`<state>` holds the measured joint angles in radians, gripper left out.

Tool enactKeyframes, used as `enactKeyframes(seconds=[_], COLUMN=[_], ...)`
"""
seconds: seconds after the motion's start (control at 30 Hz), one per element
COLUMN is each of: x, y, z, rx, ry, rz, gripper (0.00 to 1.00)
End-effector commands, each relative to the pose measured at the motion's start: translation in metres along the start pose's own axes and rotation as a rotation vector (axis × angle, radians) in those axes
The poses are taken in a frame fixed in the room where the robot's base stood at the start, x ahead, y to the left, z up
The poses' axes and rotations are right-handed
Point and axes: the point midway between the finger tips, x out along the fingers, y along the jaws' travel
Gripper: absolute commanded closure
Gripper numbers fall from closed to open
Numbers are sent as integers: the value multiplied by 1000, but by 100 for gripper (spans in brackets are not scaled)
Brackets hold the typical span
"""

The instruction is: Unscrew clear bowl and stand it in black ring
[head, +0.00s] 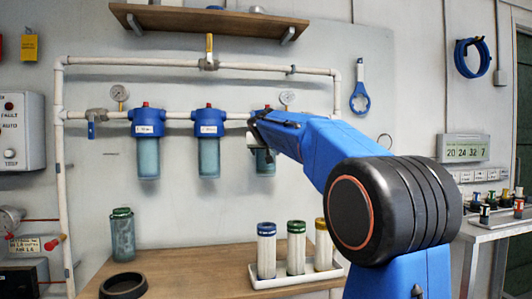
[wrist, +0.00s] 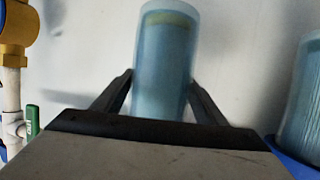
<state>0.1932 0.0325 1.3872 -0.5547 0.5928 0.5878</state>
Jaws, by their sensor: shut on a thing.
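The clear bowl (head: 265,163) is the translucent blue-tinted cup under the rightmost blue filter head (head: 266,112) on the wall pipe. In the wrist view the bowl (wrist: 162,55) stands between the two dark fingers of my gripper (wrist: 162,88), which is shut on it. A yellowish band shows inside near its far end. In the head view my gripper (head: 262,135) covers the upper part of the bowl, so I cannot see whether the bowl still sits in its head. The black ring (head: 123,286) lies empty on the wooden bench at the front left.
Two more housings (head: 148,155) (head: 208,155) hang left of mine. A dark green-capped canister (head: 122,235) stands behind the ring. A white tray (head: 290,281) with three capped cartridges (head: 296,250) is on the bench's right. The bench middle (head: 200,270) is clear.

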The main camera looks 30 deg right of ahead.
Motion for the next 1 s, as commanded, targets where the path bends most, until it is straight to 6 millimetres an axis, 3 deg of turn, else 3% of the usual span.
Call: enactKeyframes(seconds=[1.0], x=[7], y=[0], z=[21], rx=[5], ry=[1], rz=[11], gripper=[74])
